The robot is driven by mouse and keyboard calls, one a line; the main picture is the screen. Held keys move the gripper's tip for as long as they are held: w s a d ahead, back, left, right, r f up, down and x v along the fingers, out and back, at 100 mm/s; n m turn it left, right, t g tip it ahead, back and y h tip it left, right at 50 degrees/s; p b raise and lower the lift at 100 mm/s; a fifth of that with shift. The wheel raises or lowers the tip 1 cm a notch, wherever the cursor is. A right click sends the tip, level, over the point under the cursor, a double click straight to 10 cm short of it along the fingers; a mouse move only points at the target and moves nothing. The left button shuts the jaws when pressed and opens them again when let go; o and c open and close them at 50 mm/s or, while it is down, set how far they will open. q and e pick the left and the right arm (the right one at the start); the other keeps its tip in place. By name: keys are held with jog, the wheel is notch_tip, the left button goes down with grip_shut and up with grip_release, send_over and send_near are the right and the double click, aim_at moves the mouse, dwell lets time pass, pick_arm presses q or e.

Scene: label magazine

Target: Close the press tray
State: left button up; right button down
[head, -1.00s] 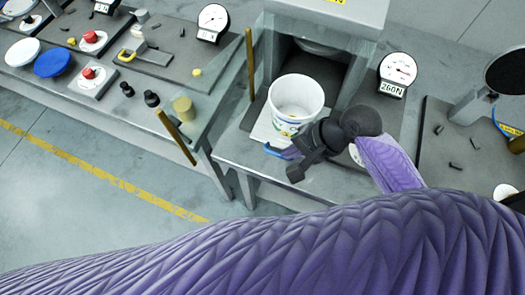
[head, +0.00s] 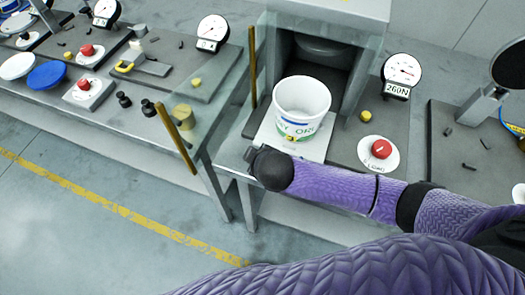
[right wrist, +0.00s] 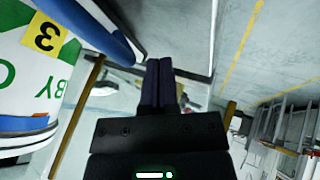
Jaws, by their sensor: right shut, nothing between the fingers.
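The press tray (head: 316,149) is a pale flat plate sticking out at the front of the grey press (head: 330,12). A white tub (head: 302,105) with green lettering stands upright on it, in front of the press opening; the tub also shows in the right wrist view (right wrist: 22,60). My right gripper (head: 249,154) is low at the tray's front left, mostly hidden by its own wrist. In the right wrist view its fingers (right wrist: 158,80) are together and empty, beside a blue curved bar (right wrist: 95,25). I cannot tell whether they touch it. My left gripper is out of view.
A red button (head: 381,148), a yellow knob (head: 366,117) and a 260N gauge (head: 402,70) are right of the tray. Brass-coloured posts (head: 251,66) and a clear panel stand on the left. Another bench (head: 130,75) holds more buttons and gauges. The floor in front is clear.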

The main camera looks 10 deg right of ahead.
jog(key=shift+w+d, duration=0.7)
jog(key=shift+w, duration=0.3)
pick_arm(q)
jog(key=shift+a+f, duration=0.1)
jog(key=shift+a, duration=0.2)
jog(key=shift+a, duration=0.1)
pick_arm(e)
jog(key=shift+w+d, duration=0.1)
